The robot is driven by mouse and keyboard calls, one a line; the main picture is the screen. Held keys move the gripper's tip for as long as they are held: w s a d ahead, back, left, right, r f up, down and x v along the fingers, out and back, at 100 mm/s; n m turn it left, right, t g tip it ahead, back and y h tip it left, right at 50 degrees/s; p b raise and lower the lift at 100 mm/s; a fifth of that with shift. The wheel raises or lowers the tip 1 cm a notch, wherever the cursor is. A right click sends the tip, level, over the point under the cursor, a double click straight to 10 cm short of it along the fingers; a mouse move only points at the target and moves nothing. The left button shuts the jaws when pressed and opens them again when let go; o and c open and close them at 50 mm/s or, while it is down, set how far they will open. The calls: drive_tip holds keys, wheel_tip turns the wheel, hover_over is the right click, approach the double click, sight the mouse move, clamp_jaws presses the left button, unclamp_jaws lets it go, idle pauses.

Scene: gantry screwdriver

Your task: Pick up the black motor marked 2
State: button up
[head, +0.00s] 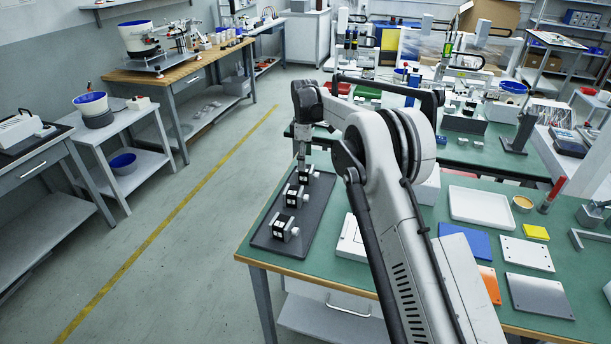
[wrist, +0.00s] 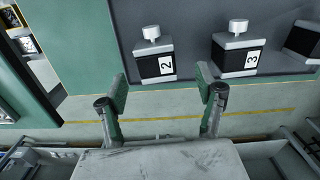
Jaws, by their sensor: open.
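The black motor marked 2 (wrist: 150,66) has a silver cap and round knob and stands on a dark tray (wrist: 190,18), leftmost of three motors in the wrist view. My gripper (wrist: 162,80) is open and empty. Its two fingertips show left and right of motor 2's lower part, but I cannot tell how far above it they are. In the head view, my gripper (head: 302,160) points down over the far end of the tray (head: 264,240). The far motor (head: 309,176) there seems to be motor 2, its label unreadable and partly hidden.
Motor 3 (wrist: 233,62) stands close right of motor 2, with another motor (wrist: 303,40) beyond, cut off by the frame. The tray lies along the green table's left edge. A white box (head: 351,240) stands right of the tray.

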sight(308, 174)
drive_tip(key=f, duration=0.5)
drive_tip(key=shift+w+d, duration=0.1)
drive_tip(key=shift+w, duration=0.2)
drive_tip(key=shift+r, duration=0.1)
clamp_jaws()
